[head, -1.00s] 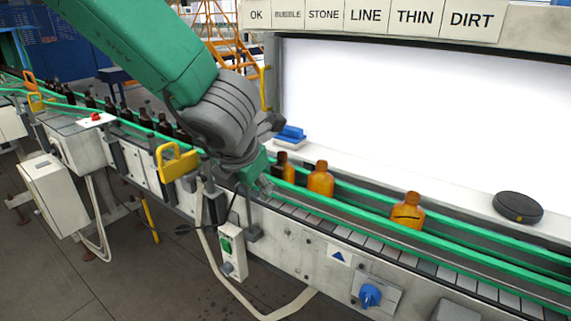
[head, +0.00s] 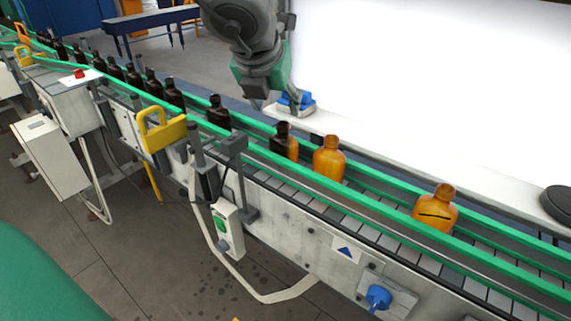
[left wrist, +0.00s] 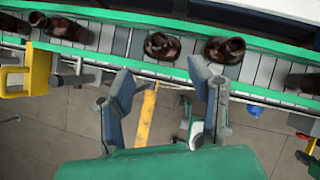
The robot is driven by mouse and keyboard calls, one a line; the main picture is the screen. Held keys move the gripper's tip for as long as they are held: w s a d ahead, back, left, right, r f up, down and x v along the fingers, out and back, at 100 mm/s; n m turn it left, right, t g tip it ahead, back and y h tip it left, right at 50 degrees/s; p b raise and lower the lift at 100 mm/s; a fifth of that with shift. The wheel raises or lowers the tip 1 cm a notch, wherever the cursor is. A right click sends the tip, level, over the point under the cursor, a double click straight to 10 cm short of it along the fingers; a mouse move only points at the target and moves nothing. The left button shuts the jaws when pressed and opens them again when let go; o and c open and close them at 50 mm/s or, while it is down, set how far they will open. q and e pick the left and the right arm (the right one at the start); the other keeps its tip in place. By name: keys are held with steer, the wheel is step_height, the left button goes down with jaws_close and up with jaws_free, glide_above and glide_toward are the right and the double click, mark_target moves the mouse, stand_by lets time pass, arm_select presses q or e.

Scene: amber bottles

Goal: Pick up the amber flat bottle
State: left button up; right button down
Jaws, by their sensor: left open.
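Amber bottles stand upright on the conveyor in the head view. One amber bottle (head: 329,160) is plain; another amber bottle (head: 435,211) farther right has a dark curved line across its front. I cannot tell which is the flat one. A third bottle (head: 285,142) to their left is darker, with amber on its right side. My left gripper (head: 257,101) is above the far side of the conveyor, left of the amber bottles and apart from them. In the left wrist view its fingers (left wrist: 160,75) are spread and empty, with dark bottles beyond them. My right gripper is not in view.
Green guide rails (head: 375,222) run along the conveyor on both sides of the bottles. Several dark bottles (head: 173,93) stand in a row to the left. A yellow handle (head: 160,131) rises at the near edge. A black round device (head: 558,204) lies on the white ledge at right.

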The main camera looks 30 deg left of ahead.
mark_target(282, 124)
arm_select(q)
steer(key=b+x, duration=0.2)
steer(key=x, duration=0.2)
steer(key=shift+w+a+b, duration=0.1)
steer(key=shift+b, duration=0.3)
steer(key=shift+w+a+f, duration=0.15)
steer(key=shift+a, duration=0.25)
steer(key=shift+w+a+f, duration=0.1)
steer(key=shift+f, duration=0.1)
steer(key=x, duration=0.3)
steer(key=b+x, duration=0.1)
steer(key=shift+w+d+f, duration=0.15)
steer(key=shift+w+d, duration=0.1)
steer(key=shift+d, duration=0.35)
steer(key=c, duration=0.4)
steer(key=shift+a, duration=0.3)
jaws_close()
steer(key=shift+a+f, duration=0.1)
